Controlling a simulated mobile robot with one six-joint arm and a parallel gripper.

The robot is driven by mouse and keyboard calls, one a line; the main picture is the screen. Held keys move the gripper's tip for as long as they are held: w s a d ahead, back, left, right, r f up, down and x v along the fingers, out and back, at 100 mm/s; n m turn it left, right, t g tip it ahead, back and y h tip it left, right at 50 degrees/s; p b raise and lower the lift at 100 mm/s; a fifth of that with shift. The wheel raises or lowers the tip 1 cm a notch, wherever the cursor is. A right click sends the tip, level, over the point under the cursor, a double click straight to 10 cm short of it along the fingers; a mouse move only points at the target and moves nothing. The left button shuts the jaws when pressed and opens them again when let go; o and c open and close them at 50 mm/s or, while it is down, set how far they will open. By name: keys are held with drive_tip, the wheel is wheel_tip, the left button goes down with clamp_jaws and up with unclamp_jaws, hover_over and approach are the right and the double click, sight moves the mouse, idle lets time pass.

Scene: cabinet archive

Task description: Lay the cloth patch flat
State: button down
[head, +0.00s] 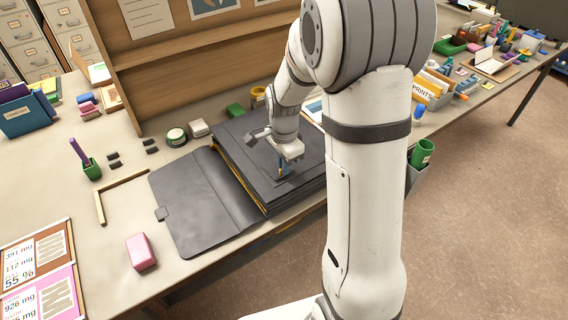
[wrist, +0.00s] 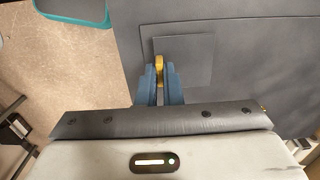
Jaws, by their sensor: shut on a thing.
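My gripper (head: 283,168) is over the dark page of the open black album (head: 190,205), low and close to the page. In the wrist view its blue fingers (wrist: 160,78) are shut on a narrow yellow piece (wrist: 160,62), which looks like the cloth patch seen edge-on. Only a thin strip of it shows; the rest is hidden between the fingers. A grey square (wrist: 197,62) lies flat on the page beside the fingertips. I cannot tell whether it joins the yellow piece.
A pink block (head: 141,252) stands near the desk's front edge, left of the album's cover. A green bin (head: 421,153) is at the right.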

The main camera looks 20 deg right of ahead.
drive_tip(key=shift+f, duration=0.4)
drive_tip(key=c, duration=1.5)
unclamp_jaws()
drive_tip(key=shift+r, duration=0.15)
drive_tip(key=shift+c, duration=0.4)
drive_tip(key=shift+r+p, duration=2.15)
drive_tip(key=shift+r, duration=1.3)
wheel_tip(320, 180, up, 8)
drive_tip(key=b, duration=0.1)
drive_tip(key=shift+f, duration=0.15)
drive_tip(key=shift+b, duration=0.3)
